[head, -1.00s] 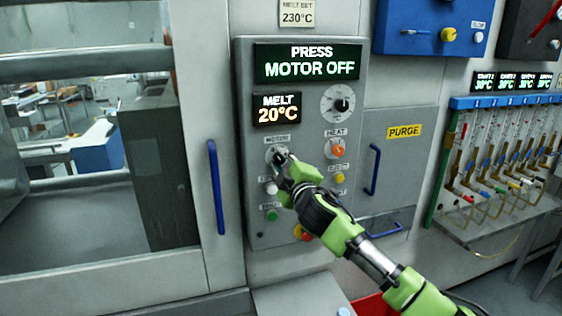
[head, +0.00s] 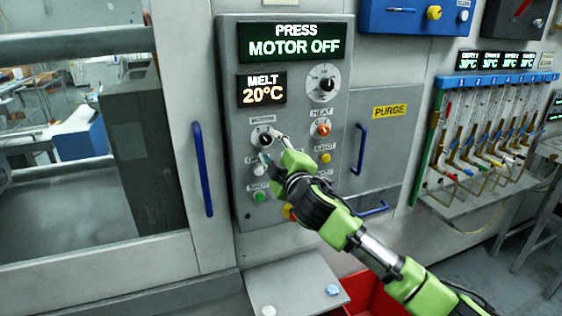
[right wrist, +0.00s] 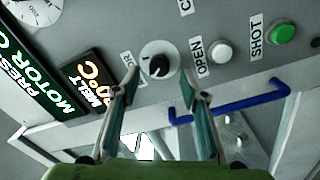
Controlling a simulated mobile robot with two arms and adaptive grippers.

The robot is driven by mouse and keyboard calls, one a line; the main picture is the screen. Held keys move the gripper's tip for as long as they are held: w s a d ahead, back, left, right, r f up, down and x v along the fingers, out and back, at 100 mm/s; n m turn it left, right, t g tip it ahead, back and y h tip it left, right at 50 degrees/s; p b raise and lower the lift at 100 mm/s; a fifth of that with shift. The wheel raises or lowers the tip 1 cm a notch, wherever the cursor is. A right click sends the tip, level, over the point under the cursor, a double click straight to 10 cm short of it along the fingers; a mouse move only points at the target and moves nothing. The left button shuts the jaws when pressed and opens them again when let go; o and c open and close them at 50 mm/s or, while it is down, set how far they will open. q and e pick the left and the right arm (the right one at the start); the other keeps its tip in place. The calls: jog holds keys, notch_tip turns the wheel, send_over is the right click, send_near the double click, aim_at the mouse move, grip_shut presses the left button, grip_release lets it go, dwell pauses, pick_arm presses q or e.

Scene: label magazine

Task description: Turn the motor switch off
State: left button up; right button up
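The motor switch (head: 263,138) is a black knob on a pale dial, at the left of the grey control panel (head: 228,60). In the right wrist view the motor switch (right wrist: 159,62) shows between and beyond my fingertips, with a gap on both sides. My left gripper is not in view.
The orange heat knob (head: 320,129) and yellow eject button (head: 325,157) are close right of my gripper. The white open button (head: 257,170) and green shot button (head: 260,196) are below. Blue handles (head: 203,170) flank the panel. A red bin (head: 372,296) stands below.

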jog(key=v, duration=0.8)
